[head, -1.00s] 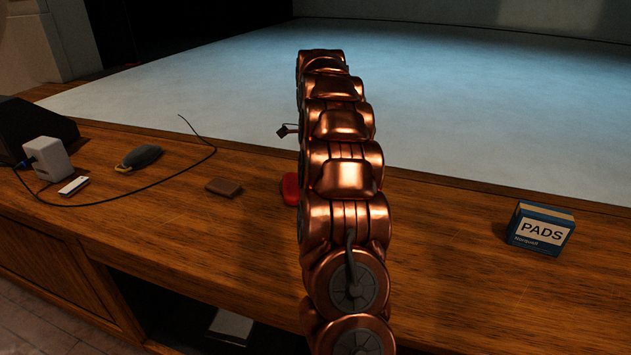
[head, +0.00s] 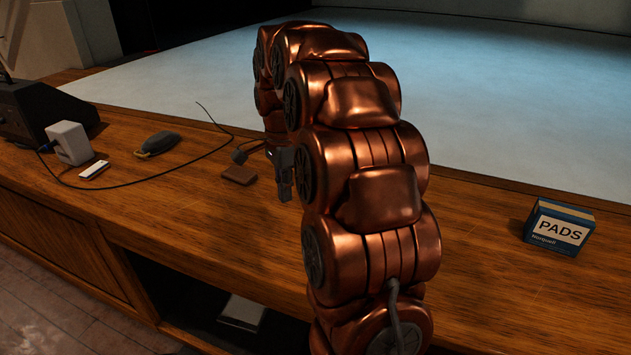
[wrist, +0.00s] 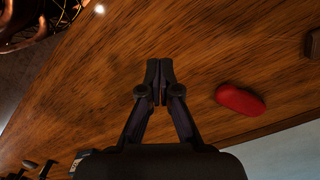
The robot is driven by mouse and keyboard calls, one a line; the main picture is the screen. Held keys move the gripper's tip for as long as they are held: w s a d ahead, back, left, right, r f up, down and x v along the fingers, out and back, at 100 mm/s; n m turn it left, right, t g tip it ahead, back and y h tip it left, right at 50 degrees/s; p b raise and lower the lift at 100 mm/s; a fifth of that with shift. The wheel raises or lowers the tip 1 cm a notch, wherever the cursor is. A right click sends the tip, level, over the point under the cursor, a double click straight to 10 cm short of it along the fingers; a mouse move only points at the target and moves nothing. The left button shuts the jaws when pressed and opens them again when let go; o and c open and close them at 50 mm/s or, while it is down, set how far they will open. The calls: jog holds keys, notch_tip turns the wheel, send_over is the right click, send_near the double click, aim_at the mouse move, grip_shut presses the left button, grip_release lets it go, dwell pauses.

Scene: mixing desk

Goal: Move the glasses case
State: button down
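The red, rounded oblong glasses case (wrist: 240,99) lies on the wooden desk, right of my gripper (wrist: 160,68) in the wrist view. My gripper's fingertips are together with nothing seen held between them, and they are apart from the case. In the head view my gripper (head: 283,190) points down over the desk, partly behind my copper arm. The case is hidden by my arm in the head view.
A brown wallet-like block (head: 239,175) lies left of my gripper. A cable (head: 200,155), a dark grey oval device (head: 157,144), a white box (head: 70,143) and a small white stick (head: 94,170) are further left. A PADS box (head: 558,230) stands right. Desk between arm and box is clear.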

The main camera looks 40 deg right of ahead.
jog(key=s+a+f+n+g, duration=0.1)
jog(key=s+a+n, duration=1)
jog(key=s+a, duration=0.25)
jog(key=s+a+f+n, duration=0.2)
jog(key=s+a+n, duration=0.1)
jog(key=s, duration=0.4)
jog(key=s+a+f+n, duration=0.3)
jog(key=s+n, duration=0.3)
jog(key=s, duration=0.1)
jog(key=shift+s+a+f+g, duration=0.15)
jog(key=shift+a+g, duration=0.05)
jog(key=shift+g, duration=0.1)
jog(key=c, duration=1.9)
grip_release()
